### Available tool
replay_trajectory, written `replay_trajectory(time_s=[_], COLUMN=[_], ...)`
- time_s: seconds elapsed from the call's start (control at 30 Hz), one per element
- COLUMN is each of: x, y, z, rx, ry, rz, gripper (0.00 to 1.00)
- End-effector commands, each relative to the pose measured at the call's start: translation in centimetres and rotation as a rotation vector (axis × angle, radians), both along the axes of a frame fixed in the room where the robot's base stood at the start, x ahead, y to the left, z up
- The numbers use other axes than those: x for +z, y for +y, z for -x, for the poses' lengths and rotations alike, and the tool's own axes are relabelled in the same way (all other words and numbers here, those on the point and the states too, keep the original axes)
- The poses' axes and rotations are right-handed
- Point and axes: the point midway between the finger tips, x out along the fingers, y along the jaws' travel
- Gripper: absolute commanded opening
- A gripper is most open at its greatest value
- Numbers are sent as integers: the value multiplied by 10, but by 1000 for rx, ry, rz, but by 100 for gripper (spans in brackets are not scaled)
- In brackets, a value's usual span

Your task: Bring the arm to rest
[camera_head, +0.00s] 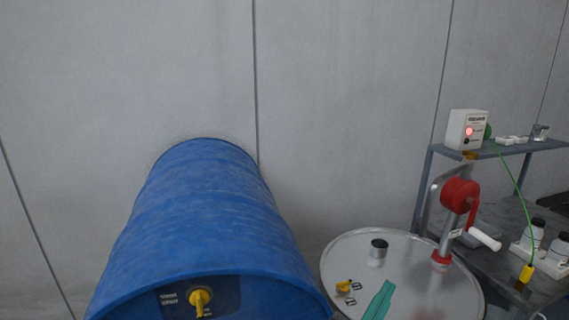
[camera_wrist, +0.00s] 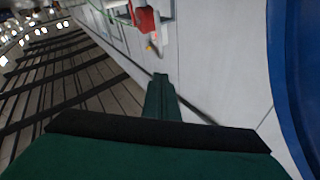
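My gripper (camera_wrist: 160,82) shows in the wrist view as a dark green body with a black bar across it and a narrow green finger shape pointing away. I see nothing held at its tip. Whether this is one finger or two pressed together cannot be told. It points along the hall past a light wall, with a blue curved surface (camera_wrist: 298,75) close by on the right. I cannot make out my arm with certainty in the head view.
A large blue drum (camera_head: 200,205) with a yellow tap lies at left. A metal drum (camera_head: 345,255) carries a red hand pump (camera_head: 460,194), a dark-topped cup (camera_head: 378,251) and a flat green piece (camera_head: 379,300). A grey shelf unit (camera_head: 425,180) with a white box (camera_head: 467,129) stands right.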

Motion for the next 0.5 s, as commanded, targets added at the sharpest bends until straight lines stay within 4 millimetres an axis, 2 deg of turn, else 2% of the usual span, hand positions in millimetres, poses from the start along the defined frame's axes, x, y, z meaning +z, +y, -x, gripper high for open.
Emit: replay_trajectory(time_s=[0.27, 0.5], x=[-39, -97], y=[32, 62], z=[10, 36], rx=[157, 305], ry=[118, 229], rz=[259, 401], gripper=[0, 0])
